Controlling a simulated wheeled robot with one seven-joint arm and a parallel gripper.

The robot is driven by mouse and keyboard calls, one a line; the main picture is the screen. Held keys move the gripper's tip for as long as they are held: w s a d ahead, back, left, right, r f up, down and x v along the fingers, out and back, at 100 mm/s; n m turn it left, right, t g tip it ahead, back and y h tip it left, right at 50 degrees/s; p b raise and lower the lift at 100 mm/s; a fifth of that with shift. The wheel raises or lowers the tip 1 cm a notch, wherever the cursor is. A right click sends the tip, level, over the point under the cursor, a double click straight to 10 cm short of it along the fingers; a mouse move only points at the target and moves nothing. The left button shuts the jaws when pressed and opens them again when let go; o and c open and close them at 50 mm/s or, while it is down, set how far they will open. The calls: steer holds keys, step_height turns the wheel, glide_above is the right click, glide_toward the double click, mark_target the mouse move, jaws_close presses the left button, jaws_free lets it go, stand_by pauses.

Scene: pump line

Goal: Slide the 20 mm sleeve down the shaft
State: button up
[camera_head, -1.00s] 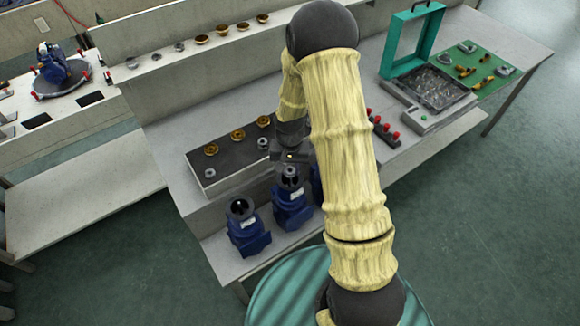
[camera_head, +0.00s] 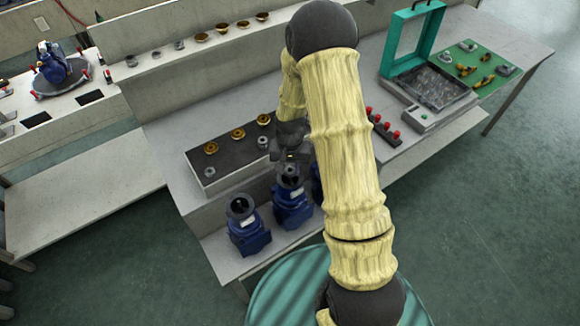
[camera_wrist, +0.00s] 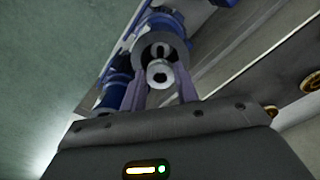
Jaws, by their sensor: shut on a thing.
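My gripper (camera_head: 291,160) is above the middle blue pump housing (camera_head: 293,205). In the wrist view, the gripper (camera_wrist: 160,88) has its two fingers on either side of a small metal ring, the sleeve (camera_wrist: 157,74), and is shut on it. The sleeve also shows as a grey ring just under the gripper in the head view (camera_head: 290,171). Behind the sleeve in the wrist view is the round grey mouth of the housing (camera_wrist: 161,43). A pale shaft end shows in that mouth, close to the sleeve. I cannot tell whether the sleeve is around the shaft.
Another blue pump housing (camera_head: 248,232) stands to the left, and a third is partly hidden by my arm. A dark-topped tray (camera_head: 225,167) behind holds brass and grey parts. Red-topped pegs (camera_head: 383,128) and a teal-framed box (camera_head: 412,45) are to the right.

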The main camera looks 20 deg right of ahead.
steer(key=shift+f, duration=0.25)
stand_by(0.4)
steer(key=o, duration=1.1)
steer(key=shift+r, duration=0.1)
step_height(320, 180, up, 17)
steer(key=shift+r+b, duration=0.1)
steer(key=shift+b, duration=1.15)
